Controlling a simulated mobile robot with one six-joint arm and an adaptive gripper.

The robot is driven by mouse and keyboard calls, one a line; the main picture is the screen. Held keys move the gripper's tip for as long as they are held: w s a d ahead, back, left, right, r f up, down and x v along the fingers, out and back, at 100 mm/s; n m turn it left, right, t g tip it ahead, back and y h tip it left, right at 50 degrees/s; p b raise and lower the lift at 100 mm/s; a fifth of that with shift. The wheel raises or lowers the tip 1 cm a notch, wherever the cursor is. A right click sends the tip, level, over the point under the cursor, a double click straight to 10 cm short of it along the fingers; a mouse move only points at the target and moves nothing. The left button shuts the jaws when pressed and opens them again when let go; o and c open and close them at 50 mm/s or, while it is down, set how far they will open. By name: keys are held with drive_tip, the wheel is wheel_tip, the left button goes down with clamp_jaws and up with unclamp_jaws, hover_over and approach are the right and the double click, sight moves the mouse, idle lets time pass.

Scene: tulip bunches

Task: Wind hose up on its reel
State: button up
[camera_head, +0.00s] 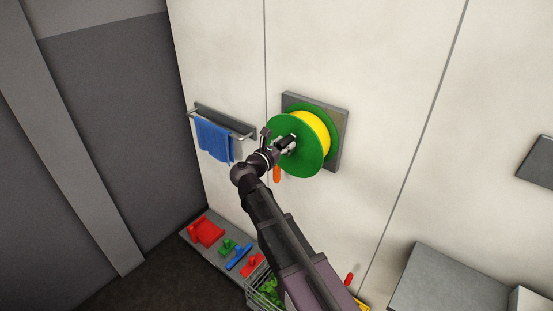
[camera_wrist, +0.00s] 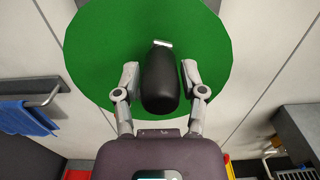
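The reel (camera_head: 296,152) has a green front disc and is mounted on a grey plate on the pale wall. Yellow hose (camera_head: 314,126) is wound around its drum behind the disc. An orange end piece (camera_head: 277,174) hangs below the disc's left side. My gripper (camera_head: 287,142) is at the front face of the disc. In the wrist view the green disc (camera_wrist: 215,55) fills the upper middle.
A blue towel (camera_head: 214,140) hangs on a rail left of the reel. Below are a grey shelf with red, green and blue items (camera_head: 238,257) and a wire basket (camera_head: 262,288). A grey block (camera_head: 450,280) stands at lower right.

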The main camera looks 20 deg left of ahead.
drive_tip(key=shift+o, duration=1)
drive_tip(key=shift+s, duration=0.1)
drive_tip(key=v, duration=0.7)
drive_tip(key=shift+s+f, duration=0.1)
idle(0.3)
